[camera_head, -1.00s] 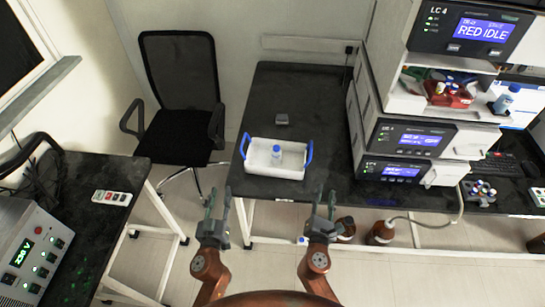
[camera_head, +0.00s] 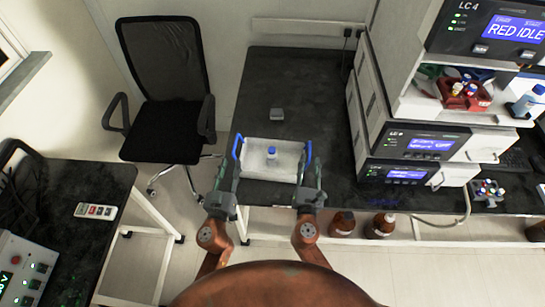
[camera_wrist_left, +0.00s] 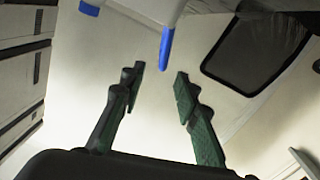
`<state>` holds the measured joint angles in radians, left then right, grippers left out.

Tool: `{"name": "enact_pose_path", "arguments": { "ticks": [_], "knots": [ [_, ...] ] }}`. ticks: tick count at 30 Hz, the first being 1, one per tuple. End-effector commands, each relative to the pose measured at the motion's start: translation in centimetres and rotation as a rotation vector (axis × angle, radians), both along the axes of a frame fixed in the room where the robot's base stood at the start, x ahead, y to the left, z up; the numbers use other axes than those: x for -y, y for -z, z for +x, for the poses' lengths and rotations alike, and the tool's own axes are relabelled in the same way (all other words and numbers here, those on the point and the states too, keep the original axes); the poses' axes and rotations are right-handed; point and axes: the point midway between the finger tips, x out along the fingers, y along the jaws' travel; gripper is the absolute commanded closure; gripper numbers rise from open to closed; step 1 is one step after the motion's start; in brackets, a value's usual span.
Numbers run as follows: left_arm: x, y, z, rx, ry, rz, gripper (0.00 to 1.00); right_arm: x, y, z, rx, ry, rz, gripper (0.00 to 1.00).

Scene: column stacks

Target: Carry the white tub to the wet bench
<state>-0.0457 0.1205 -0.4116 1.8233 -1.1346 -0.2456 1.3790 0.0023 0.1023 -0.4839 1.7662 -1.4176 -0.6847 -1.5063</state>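The white tub (camera_head: 288,160) sits on the dark bench at its front edge, with a blue handle on each side and a blue-capped bottle (camera_head: 271,155) inside. My left gripper (camera_head: 228,172) is at the tub's left side, near the left handle (camera_head: 238,148). In the left wrist view my left gripper (camera_wrist_left: 160,70) is open and empty; a blue handle (camera_wrist_left: 166,48) lies just beyond its fingertips. My right gripper (camera_head: 309,170) is at the tub's right side by the right handle (camera_head: 308,154), its fingers apart. I cannot tell which bench is the wet bench.
A small grey object (camera_head: 277,114) lies behind the tub on the dark bench (camera_head: 290,75). Stacked instruments (camera_head: 410,145) stand to the right. Brown bottles (camera_head: 380,226) are below the bench. A black chair (camera_head: 165,90) and another dark table (camera_head: 95,180) are at the left.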

Motion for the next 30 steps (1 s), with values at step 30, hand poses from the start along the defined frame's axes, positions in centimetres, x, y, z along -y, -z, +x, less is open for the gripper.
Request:
{"name": "enact_pose_path", "arguments": {
  "ticks": [30],
  "knots": [
    [1.4, 0.0, 7.7, 0.000, -0.001, 0.000, 0.71, 1.3, 0.0, 7.7, 0.000, -0.001, 0.001, 0.71]
  ]
}}
